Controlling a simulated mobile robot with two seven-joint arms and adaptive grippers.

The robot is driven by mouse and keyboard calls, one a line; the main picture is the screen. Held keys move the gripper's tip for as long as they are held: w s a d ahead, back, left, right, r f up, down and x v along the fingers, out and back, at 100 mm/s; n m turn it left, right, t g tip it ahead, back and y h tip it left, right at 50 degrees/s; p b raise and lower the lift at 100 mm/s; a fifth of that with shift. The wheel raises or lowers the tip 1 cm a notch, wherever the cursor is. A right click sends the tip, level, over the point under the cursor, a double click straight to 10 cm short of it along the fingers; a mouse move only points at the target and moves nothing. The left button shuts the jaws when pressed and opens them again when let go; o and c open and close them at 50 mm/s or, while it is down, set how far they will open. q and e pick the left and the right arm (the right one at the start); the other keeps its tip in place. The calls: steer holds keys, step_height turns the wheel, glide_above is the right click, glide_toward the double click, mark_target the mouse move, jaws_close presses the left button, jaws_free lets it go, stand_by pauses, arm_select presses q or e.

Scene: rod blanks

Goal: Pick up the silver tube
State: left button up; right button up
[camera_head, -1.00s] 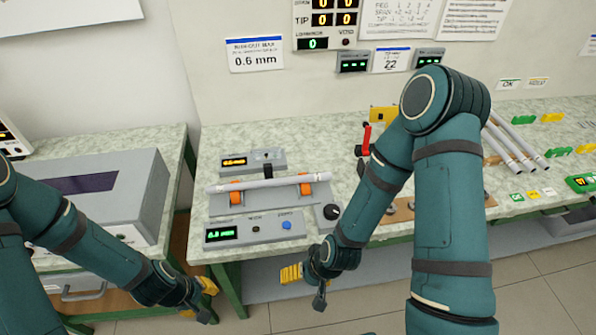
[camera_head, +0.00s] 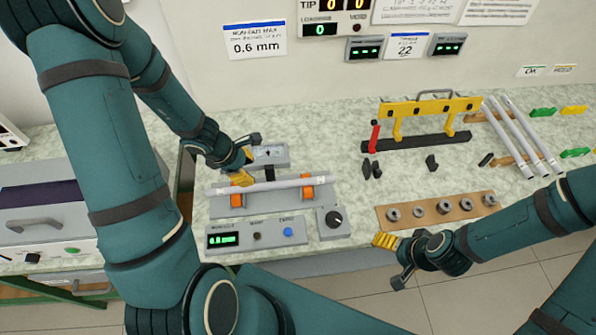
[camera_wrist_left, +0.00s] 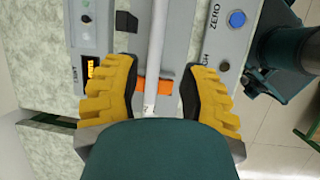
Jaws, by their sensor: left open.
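A silver tube (camera_head: 270,183) lies level across the orange rollers of a grey gauge (camera_head: 290,203). In the left wrist view the tube (camera_wrist_left: 156,60) runs lengthwise between the spread fingers, with a gap on each side. My left gripper (camera_head: 245,165) is open above the left end of the tube. Its yellow pads show in the left wrist view (camera_wrist_left: 157,92), and my wrist hides the tube's near end. My right gripper (camera_head: 391,262) is empty with its fingers apart, in front of the table edge.
Similar tubes (camera_head: 522,135) lie on a rack at the right. A yellow frame (camera_head: 430,107) with a red handle stands mid-table. A wooden strip (camera_head: 435,208) holds several metal rings. A control knob box (camera_head: 333,222) sits beside the gauge. A grey case (camera_head: 40,225) is at the left.

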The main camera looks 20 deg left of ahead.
arm_select(q)
steer(key=b, duration=0.5)
glide_toward(270, 185)
steer(key=x, duration=0.4)
steer(key=shift+w+a+f, duration=0.1)
steer(key=shift+w+f, duration=0.05)
steer(key=shift+f, duration=0.15)
steer(key=shift+b+x, duration=1.85)
steer(key=shift+x, duration=1.15)
steer(key=shift+r, duration=0.1)
jaws_close()
